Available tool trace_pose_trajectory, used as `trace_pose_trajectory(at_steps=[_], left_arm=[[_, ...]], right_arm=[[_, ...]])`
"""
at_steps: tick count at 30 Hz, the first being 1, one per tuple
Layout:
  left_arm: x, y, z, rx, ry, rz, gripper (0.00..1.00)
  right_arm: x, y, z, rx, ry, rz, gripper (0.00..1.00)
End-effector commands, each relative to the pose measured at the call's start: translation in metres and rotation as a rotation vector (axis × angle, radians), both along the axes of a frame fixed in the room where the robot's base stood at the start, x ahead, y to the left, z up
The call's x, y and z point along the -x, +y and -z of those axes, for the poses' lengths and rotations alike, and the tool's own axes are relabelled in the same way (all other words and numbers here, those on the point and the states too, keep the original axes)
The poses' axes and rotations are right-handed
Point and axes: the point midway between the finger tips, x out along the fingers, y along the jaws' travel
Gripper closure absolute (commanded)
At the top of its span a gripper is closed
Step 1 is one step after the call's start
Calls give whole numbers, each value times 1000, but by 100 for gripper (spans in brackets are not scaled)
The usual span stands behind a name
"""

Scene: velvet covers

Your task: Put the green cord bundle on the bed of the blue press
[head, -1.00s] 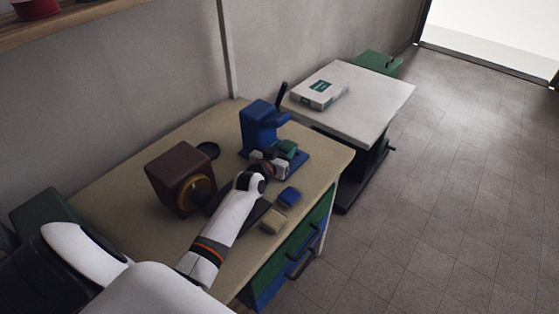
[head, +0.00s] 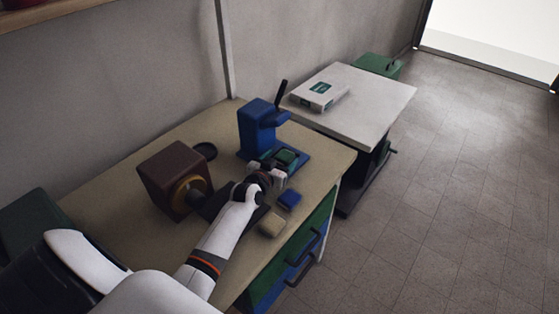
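The green cord bundle (head: 287,157) is at the bed of the blue press, low over it or resting on it; I cannot tell whether it touches. The blue press (head: 257,130) stands upright at the back right of the tan bench, its dark lever pointing up. My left gripper (head: 279,163) reaches in from the front left, with its fingers at the near side of the bundle. The fingertips are small and partly merge with the bundle, so their opening is unclear. My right gripper is out of view.
A blue block (head: 289,199) and a beige block (head: 272,224) lie near the bench's front edge. A brown box-shaped device (head: 174,178) stands left of my forearm. A white table (head: 375,105) with a white box (head: 319,95) stands beyond the bench.

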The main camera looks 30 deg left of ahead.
Motion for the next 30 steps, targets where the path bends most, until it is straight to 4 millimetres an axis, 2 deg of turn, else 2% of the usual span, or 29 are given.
trace_pose_trajectory(at_steps=[8,11,21,25,30], left_arm=[[4,0,-3,1,2,0,26],[18,-2,-5,0,2,1,26],[88,-11,-19,0,2,0,26],[106,-13,-23,0,2,0,26],[116,-15,-27,0,0,0,26]], right_arm=[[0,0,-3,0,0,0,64],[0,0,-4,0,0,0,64],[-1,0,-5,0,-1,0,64],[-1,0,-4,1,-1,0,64],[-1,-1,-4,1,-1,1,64]])
